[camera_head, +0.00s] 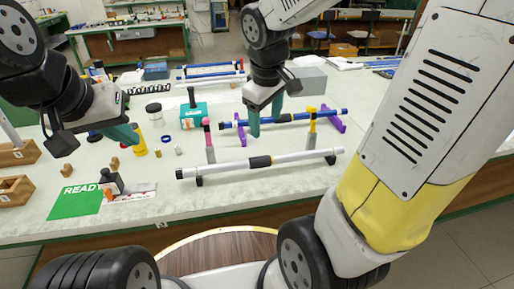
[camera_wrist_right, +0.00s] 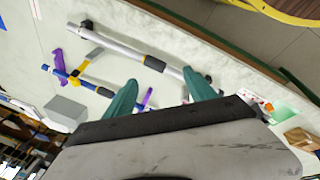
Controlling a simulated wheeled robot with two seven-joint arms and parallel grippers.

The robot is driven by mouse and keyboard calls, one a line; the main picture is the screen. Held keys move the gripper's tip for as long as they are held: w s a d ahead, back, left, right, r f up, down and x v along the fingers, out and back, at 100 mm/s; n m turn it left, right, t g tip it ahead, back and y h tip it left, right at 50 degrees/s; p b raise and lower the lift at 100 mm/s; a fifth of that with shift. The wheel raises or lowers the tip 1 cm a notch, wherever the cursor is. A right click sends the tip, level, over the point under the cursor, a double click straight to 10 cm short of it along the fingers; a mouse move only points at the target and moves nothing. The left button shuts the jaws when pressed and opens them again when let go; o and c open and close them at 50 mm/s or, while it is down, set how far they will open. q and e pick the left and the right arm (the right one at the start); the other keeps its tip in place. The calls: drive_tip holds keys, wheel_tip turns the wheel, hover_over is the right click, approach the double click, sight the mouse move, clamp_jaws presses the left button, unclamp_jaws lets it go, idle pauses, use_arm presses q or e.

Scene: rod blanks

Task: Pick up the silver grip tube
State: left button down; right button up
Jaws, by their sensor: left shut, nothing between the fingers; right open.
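The silver grip tube (camera_head: 302,158) lies near the front of the bench, with a black grip sleeve (camera_head: 260,162) at its middle and dark supports near its ends. In the right wrist view the tube (camera_wrist_right: 120,45) runs slantwise just beyond my fingertips, its sleeve between them in the picture. My right gripper (camera_head: 265,112) is open and points down behind the tube in the head view; its fingers also show in the right wrist view (camera_wrist_right: 160,92). Nothing is between them. My left gripper (camera_head: 128,134) is shut and empty, over the left part of the bench.
A blue tube (camera_head: 290,118) rests on purple stands (camera_head: 332,119) behind the silver tube. A pink-topped post (camera_head: 208,140) and a yellow-topped one (camera_head: 312,122) stand close by. A teal box (camera_head: 193,116), a green READ card (camera_head: 75,203) and wooden trays (camera_head: 15,189) are to the left.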

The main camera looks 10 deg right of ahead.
drive_tip(key=w+a+f+n+g+h, duration=0.1)
drive_tip(key=w+a+f+n+h, duration=0.1)
drive_tip(key=w+f+n, duration=0.45)
drive_tip(key=n+h, duration=0.2)
drive_tip(key=n, duration=0.2)
approach(250, 160)
drive_tip(key=x, duration=0.3)
drive_tip(key=shift+w, duration=0.15)
drive_tip(key=x, duration=0.7)
drive_tip(key=shift+d+f, duration=0.2)
drive_tip(key=shift+f, duration=0.15)
clamp_jaws()
